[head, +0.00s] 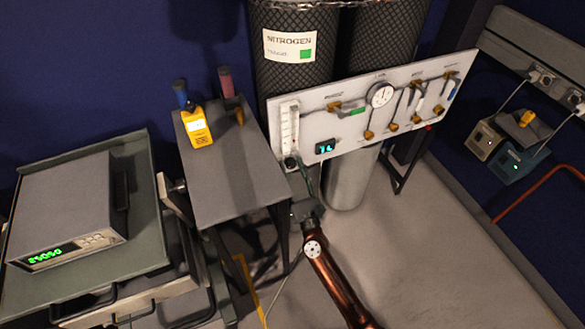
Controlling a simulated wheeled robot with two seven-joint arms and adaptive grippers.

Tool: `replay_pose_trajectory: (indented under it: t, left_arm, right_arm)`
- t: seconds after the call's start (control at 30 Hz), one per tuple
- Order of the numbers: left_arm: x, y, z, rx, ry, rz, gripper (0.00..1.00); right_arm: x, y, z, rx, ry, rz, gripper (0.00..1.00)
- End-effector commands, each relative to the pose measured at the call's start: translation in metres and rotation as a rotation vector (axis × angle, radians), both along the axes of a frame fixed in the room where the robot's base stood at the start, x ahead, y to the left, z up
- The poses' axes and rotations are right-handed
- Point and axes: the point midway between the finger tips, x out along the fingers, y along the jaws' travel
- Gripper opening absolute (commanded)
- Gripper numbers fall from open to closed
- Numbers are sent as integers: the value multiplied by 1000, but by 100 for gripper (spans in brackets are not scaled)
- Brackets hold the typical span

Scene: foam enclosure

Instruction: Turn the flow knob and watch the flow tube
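The flow tube (290,127) is an upright clear tube with a scale at the left end of the white gas panel (317,125). The flow knob (290,163) is a small dark knob at the foot of the tube. My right gripper (298,171) is at the knob, with its arm coming up from the bottom of the head view. The fingertips are small, dark and overlap the knob area, so I cannot tell whether they grip it. The float level inside the tube is too small to read. My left gripper is not in view.
Nitrogen cylinders (291,75) stand behind the panel. A grey side table (225,190) holding a yellow handheld meter (196,126) stands left of my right arm. A cart with a bench instrument (65,205) is further left. Open floor (430,250) lies to the right.

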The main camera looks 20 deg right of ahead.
Motion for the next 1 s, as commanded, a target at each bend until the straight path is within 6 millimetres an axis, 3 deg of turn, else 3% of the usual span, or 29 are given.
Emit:
replay_pose_trajectory:
  t: [0.47,0.77,1.0]
  left_arm:
    - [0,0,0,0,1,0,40]
    - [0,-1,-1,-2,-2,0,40]
    - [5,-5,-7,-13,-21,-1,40]
  right_arm:
    - [0,0,0,-1,0,0,1]
    - [0,-1,-1,-35,-1,-2,0]
    - [0,-2,-2,-167,-5,0,0]
